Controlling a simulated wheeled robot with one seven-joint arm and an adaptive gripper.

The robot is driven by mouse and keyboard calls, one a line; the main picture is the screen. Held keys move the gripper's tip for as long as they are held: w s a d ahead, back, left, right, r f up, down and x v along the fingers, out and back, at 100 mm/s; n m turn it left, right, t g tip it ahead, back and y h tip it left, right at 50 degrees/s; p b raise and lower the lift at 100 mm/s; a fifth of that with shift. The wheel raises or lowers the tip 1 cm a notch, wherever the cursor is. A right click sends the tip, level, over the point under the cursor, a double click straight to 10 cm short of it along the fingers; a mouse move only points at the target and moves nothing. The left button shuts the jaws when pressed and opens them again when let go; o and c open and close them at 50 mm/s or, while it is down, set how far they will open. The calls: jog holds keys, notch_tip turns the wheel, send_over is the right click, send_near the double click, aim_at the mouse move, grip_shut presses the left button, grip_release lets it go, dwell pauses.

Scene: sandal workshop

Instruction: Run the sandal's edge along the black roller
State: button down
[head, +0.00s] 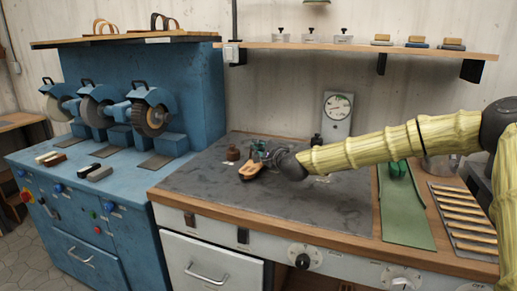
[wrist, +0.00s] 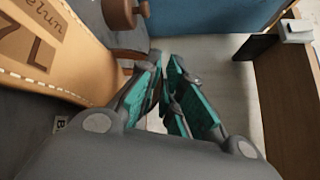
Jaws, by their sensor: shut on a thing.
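The sandal (head: 251,169) has a tan sole and shows just below my gripper (head: 262,152) over the grey worktop. In the wrist view its tan, stitched surface (wrist: 75,62), marked "7 L", fills the upper left beside the fingers. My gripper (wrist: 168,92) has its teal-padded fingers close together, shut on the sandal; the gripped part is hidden. Three wheels stand on the blue machine at left: a grey one (head: 57,106), a middle one (head: 98,110) and a dark brown one (head: 154,119). I cannot tell which is the black roller.
A small brown pot (head: 233,153) stands behind the sandal. A dial gauge (head: 337,107) stands at the back. A green mat (head: 404,215) and a slatted rack (head: 465,218) lie at right. Blocks (head: 99,173) lie on the machine's front ledge.

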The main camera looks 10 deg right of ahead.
jog(key=shift+w+d+f, duration=0.2)
jog(key=shift+f, duration=0.1)
jog(key=shift+s+a+r, duration=0.1)
jog(key=shift+s+a, duration=0.1)
jog(key=shift+a, duration=0.2)
jog(key=shift+s+a+r+y, duration=0.1)
jog(key=shift+a+r+y, duration=0.05)
jog(key=shift+a+y, duration=0.2)
jog(key=shift+s+d+b, duration=0.2)
jog(key=shift+d+b, duration=0.1)
jog(key=shift+b, duration=0.05)
dwell(1.0)
jog(key=shift+w+d, duration=0.8)
dwell(1.2)
jog(key=shift+w+d+b, duration=0.35)
jog(key=shift+d+b, duration=0.05)
jog(key=shift+d, duration=0.15)
jog(key=shift+w+d+b, duration=0.3)
jog(key=shift+d+b, duration=0.05)
jog(key=shift+d, duration=0.2)
dwell(2.5)
